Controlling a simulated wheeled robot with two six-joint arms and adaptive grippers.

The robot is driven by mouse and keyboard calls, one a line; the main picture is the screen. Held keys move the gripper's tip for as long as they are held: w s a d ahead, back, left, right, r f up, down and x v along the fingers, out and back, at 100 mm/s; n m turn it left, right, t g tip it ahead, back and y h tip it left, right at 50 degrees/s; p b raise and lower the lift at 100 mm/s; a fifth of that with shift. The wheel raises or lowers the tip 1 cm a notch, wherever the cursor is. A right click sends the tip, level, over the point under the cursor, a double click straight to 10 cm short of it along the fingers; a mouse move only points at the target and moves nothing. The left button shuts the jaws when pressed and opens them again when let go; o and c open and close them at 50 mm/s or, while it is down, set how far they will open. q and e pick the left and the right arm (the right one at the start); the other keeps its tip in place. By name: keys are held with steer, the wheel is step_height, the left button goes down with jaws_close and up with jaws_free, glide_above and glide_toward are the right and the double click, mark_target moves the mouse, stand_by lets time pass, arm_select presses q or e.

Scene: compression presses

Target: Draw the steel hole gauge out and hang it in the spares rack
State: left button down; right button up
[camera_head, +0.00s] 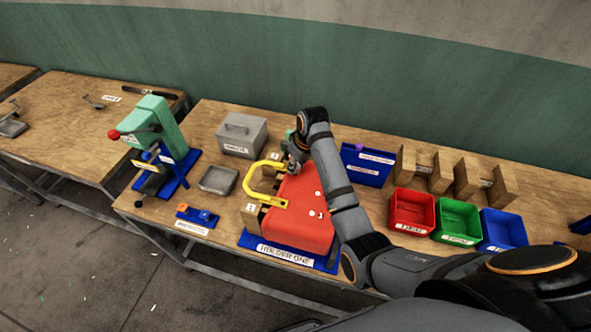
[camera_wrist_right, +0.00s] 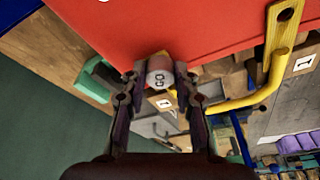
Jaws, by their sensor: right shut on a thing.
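The hole gauge (camera_wrist_right: 160,72) shows in the right wrist view as a short grey steel cylinder with dark lettering that looks like "GO" on its end. My right gripper (camera_wrist_right: 158,84) is shut on it, one finger on each side. The gauge is close against the red body of the press marked HOLDER ONE (camera_wrist_right: 205,25); whether its far end sits in a hole is hidden. In the head view my right gripper (camera_head: 294,160) is at the back left edge of this red holder (camera_head: 300,215), hiding the gauge. I cannot pick out the spares rack with certainty. My left gripper is out of view.
A yellow curved bar (camera_head: 256,181) juts from the holder's left side. A blue box (camera_head: 367,166), wooden posts (camera_head: 440,173) and red (camera_head: 411,211), green (camera_head: 458,220) and blue (camera_head: 502,229) bins stand right. A grey case (camera_head: 242,135) and green press (camera_head: 158,128) stand left.

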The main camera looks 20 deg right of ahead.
steer(key=shift+w+r, duration=0.1)
steer(key=shift+r, duration=0.25)
jaws_close()
steer(key=shift+r+p, duration=0.4)
steer(key=shift+r, duration=0.35)
steer(key=shift+r, duration=0.45)
steer(key=shift+r, duration=2)
steer(key=s+d+r+m, duration=0.1)
steer(key=s+d+m, duration=0.1)
steer(key=d, duration=1.3)
steer(key=s+d+r+m+h, duration=0.1)
steer(key=d+m, duration=0.3)
steer(key=d, duration=1.2)
steer(key=shift+s, duration=0.4)
